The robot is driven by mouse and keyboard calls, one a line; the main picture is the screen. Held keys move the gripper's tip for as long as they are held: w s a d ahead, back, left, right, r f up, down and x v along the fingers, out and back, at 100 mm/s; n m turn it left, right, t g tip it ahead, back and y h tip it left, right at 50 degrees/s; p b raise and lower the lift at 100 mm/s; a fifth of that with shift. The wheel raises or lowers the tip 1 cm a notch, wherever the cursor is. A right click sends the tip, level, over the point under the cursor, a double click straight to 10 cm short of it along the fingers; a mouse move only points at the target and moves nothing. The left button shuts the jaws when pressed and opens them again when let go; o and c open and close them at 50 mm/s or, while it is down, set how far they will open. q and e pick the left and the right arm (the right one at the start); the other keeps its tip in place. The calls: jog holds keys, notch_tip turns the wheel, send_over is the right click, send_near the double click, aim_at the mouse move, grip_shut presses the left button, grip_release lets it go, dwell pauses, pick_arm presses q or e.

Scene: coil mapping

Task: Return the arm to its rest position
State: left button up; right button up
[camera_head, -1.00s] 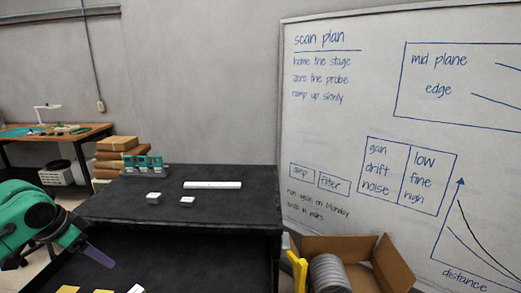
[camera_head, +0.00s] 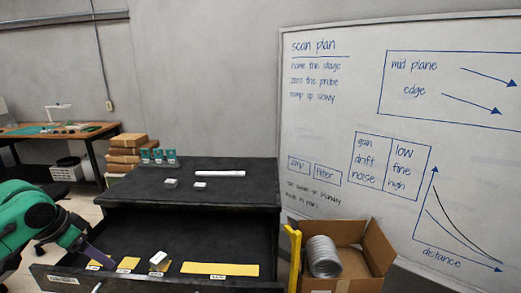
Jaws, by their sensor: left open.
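My left arm comes in from the left edge, green and black. Its left gripper (camera_head: 98,257) is at the left end of an open drawer (camera_head: 150,238), over or near a yellow patch there. Nothing shows between its fingers. My right gripper is not in view. The drawer holds yellow patches with small labels, including a small one (camera_head: 128,264) and a long one (camera_head: 225,269). A small white-topped grey block (camera_head: 158,261) sits on another patch. Two more small blocks, one (camera_head: 171,183) and another (camera_head: 200,185), and a white bar (camera_head: 217,173) lie on the black top (camera_head: 245,188).
Several green-and-white items (camera_head: 158,157) stand at the top's back left. Behind are stacked brown boxes (camera_head: 124,150) and a wooden bench (camera_head: 60,132). At right are a yellow post (camera_head: 294,255), a cardboard box (camera_head: 375,250) with a grey coil (camera_head: 322,256), and a whiteboard (camera_head: 400,130).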

pick_arm(q)
jog(key=d+f+m+g, duration=0.1)
jog(key=d+f+m, duration=0.1)
jog(key=d+f, duration=0.75)
jog(key=s+d+f, duration=0.9)
jog(key=d+f, duration=0.2)
jog(key=s+a+f+n+y, duration=0.1)
jog(key=s+a+n, duration=0.25)
jog(key=s, duration=0.45)
jog(key=s+f+g+b, duration=0.1)
jog(key=s+f+b, duration=0.15)
jog(key=f, duration=1.35)
jog(key=s+f+b, duration=0.1)
jog(key=f+b, duration=0.3)
jog(key=f, duration=1.1)
jog(key=s+a+f+g+b, duration=0.1)
jog(key=s+a+f+b, duration=0.1)
jog(key=s+f, duration=1.3)
jog(key=shift+s+f+y+b, duration=0.15)
jog(key=shift+f+y+b, duration=0.15)
jog(key=shift+f+b, duration=0.5)
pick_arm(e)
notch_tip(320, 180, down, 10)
